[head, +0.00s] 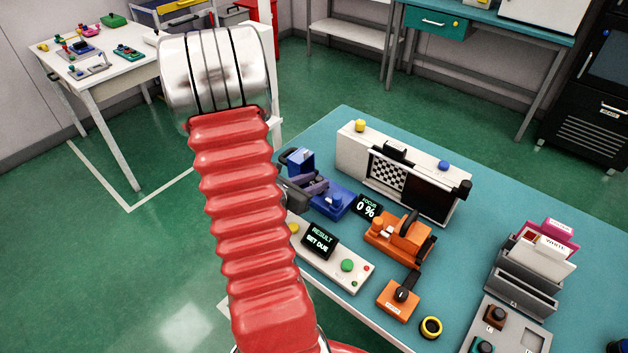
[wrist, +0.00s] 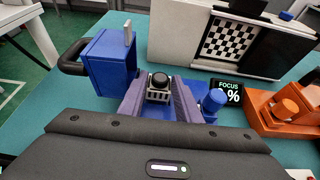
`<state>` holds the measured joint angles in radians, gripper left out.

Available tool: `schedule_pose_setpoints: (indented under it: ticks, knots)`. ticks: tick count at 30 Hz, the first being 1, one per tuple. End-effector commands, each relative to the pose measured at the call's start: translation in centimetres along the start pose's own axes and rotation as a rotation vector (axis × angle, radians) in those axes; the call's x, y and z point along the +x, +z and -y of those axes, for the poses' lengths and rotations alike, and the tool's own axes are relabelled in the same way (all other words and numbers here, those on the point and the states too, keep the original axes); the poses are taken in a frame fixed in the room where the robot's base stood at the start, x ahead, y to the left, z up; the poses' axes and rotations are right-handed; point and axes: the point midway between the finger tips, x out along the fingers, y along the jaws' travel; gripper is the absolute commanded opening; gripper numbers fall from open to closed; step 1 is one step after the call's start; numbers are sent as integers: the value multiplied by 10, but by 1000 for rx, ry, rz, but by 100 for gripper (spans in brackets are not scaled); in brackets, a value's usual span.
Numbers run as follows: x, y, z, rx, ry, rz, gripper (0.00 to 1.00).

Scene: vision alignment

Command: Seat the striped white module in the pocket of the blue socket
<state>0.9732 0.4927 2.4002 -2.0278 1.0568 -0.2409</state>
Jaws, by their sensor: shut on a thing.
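In the wrist view my gripper (wrist: 159,87) has its two purple-grey fingers closed on the sides of the striped white module (wrist: 158,96). The module shows a round black top and dark stripes on its near face. The blue socket (wrist: 110,66) has a tall block left of the module and a blue knob to its right. The module is over or at the socket's low part; its underside and the pocket are hidden, so I cannot tell whether it is seated. In the head view, the socket (head: 333,203) and my gripper (head: 307,186) are partly behind my red arm.
A white unit with a checkerboard panel (head: 388,177) stands behind. A FOCUS display (head: 367,206) reads 0 %. Orange devices (head: 400,238) stand to the right, a button panel (head: 347,265) in front. Grey card holders (head: 525,284) are at far right.

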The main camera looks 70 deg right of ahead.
Motion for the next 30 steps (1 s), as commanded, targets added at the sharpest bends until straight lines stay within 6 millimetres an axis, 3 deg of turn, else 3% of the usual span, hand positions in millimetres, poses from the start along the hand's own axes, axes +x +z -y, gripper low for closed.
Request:
schedule_pose_setpoints:
  ticks: [26, 27, 30]
  knots:
    - [5, -12, 0, 0, -1, 0, 8]
    - [5, -12, 0, 0, -1, 0, 33]
    - [5, -12, 0, 0, -1, 0, 40]
